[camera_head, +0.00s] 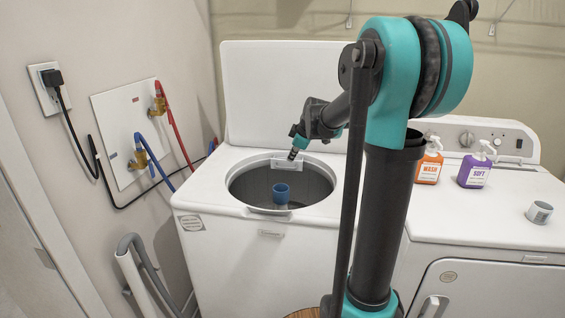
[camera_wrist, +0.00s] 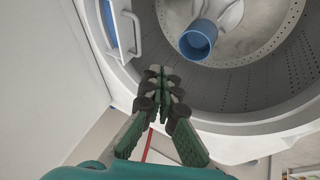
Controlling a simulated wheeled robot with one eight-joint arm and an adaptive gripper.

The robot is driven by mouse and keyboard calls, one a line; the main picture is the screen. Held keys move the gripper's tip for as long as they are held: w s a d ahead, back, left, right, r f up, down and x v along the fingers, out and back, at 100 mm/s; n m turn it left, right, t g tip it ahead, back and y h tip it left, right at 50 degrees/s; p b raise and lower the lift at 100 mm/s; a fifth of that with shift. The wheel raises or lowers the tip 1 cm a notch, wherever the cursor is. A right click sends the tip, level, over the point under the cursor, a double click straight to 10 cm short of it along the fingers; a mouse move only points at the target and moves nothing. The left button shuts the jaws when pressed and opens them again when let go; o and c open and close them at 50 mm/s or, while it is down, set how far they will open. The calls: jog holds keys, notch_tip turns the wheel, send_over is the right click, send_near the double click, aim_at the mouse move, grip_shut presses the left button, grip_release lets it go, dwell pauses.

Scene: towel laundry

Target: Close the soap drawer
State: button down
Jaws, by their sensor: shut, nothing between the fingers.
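The soap drawer (camera_head: 286,165) is a small white piece at the back rim of the washer's round opening in the head view. In the wrist view the drawer (camera_wrist: 133,38) shows its white handle, with a blue strip of its interior visible, so it looks at least partly pulled out. My gripper (camera_head: 292,155) is just above the drawer in the head view. In the wrist view my gripper (camera_wrist: 160,78) has its dark fingers together and empty, beside and below the drawer handle. I cannot tell whether it touches the drawer.
The white washer (camera_head: 240,245) has its lid (camera_head: 275,90) raised behind. A blue-topped agitator (camera_head: 281,191) stands in the drum. An orange soap bottle (camera_head: 429,167), a purple bottle (camera_head: 474,172) and a grey cup (camera_head: 539,212) stand on the dryer (camera_head: 490,220). Hoses and wall are at left.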

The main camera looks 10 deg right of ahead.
aim_at(288, 162)
jog(key=w+f, duration=0.8)
jog(key=f, duration=0.1)
jog(key=shift+w+a, duration=0.3)
jog(key=shift+a, duration=0.1)
jog(key=w, duration=0.2)
jog(key=w+d, duration=0.1)
jog(key=w, duration=0.1)
jog(key=w+d, duration=0.1)
jog(key=w, duration=0.2)
jog(key=shift+w+d+r, duration=0.1)
jog(key=shift+d, duration=0.1)
jog(key=shift+a, duration=0.1)
